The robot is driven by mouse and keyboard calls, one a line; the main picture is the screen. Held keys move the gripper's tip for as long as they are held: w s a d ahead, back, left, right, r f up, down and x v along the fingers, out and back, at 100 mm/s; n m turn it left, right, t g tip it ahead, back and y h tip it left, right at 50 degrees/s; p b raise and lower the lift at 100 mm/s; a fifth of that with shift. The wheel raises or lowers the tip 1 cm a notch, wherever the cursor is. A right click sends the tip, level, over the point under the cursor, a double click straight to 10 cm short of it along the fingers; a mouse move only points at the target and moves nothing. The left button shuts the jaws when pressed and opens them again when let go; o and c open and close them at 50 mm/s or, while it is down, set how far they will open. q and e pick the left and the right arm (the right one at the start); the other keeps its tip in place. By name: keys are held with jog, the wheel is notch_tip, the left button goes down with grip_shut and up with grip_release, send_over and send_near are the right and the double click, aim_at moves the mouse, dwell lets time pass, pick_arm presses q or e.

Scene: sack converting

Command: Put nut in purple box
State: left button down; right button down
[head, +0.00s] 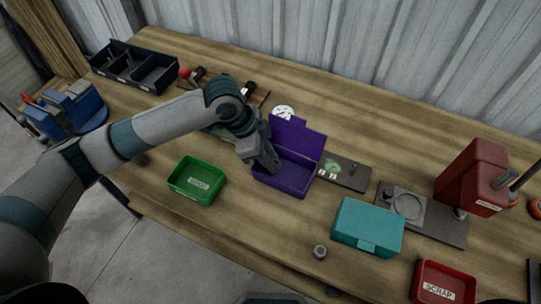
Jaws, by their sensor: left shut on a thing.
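The purple box (285,177) stands open near the middle of the table, its purple lid (306,139) raised at the back. My left gripper (271,163) points down at the box's left side, in front of the lid's left edge. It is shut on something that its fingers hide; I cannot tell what. A small grey nut-like piece (320,252) lies on the table near the front edge, left of the closed teal box (367,228). My right gripper is not in view.
A green bin (197,181) stands left of the purple box, and a red scrap bin (443,284) at the front right. A dark plate (343,173) lies right of the box. A red machine (472,177) stands far right. A black divided tray (134,66) is back left.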

pick_arm(q)
jog(key=c, duration=1.8)
grip_release()
jog(key=shift+o, duration=0.2)
jog(key=shift+r, duration=0.1)
jog(key=shift+r, duration=0.6)
jog(key=b+v, duration=0.2)
jog(key=v, duration=0.9)
jog(key=shift+a+r, duration=0.15)
jog(key=shift+r, duration=0.2)
